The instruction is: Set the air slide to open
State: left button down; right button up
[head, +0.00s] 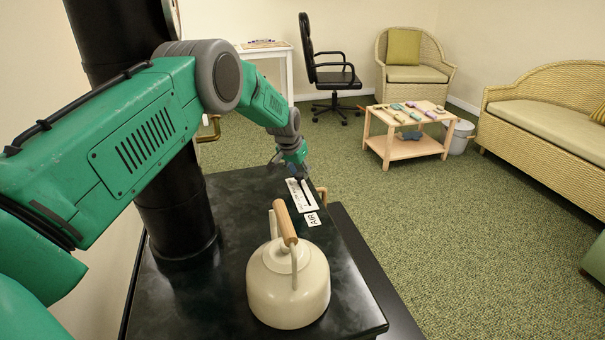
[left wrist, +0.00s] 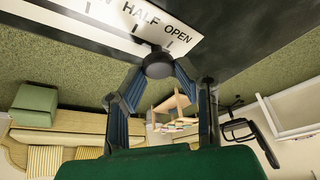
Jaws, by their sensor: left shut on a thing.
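The air slide's white scale plate (head: 306,203) lies along the right side of the black stove top, with a small AIR label (head: 313,219) at its near end. In the left wrist view the plate (left wrist: 192,22) reads HALF and OPEN, with tick marks. The slide's dark round knob (left wrist: 158,64) sits beside the plate, by the OPEN end, close to the OPEN tick; the exact alignment is hard to tell at this angle. My left gripper (head: 290,172) is at the far end of the plate. Its fingers (left wrist: 158,80) are closed around the knob, one on each side. My right gripper is out of view.
A cream kettle (head: 288,285) with a wooden handle stands on the stove top (head: 180,300), near the plate. A black flue pipe (head: 175,200) rises at the left. A low wooden table (head: 410,147), wicker seats and an office chair (head: 335,75) stand farther off on green carpet.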

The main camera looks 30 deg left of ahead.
aim_at(292, 186)
pick_arm(q)
jog(key=shift+s+a+f, duration=0.1)
jog(key=shift+a+f, duration=0.05)
jog(key=shift+a, duration=0.05)
jog(key=c, duration=1.5)
grip_release()
jog(key=shift+a+f, duration=0.15)
jog(key=shift+a, duration=0.1)
jog(key=shift+c, duration=0.2)
jog(key=o, duration=0.3)
jog(key=shift+a+f, duration=0.15)
jog(key=shift+a, duration=0.15)
jog(key=shift+w+a, duration=0.2)
jog(key=shift+a, duration=0.1)
jog(key=shift+w+d+r, duration=0.1)
jog(key=shift+d+r, duration=0.45)
jog(key=shift+d, duration=0.35)
jog(key=shift+d+r, duration=0.1)
jog(key=shift+r, duration=0.2)
jog(key=v, duration=0.4)
jog(key=a+v, duration=0.1)
jog(key=v, duration=0.1)
jog(key=shift+s, duration=0.35)
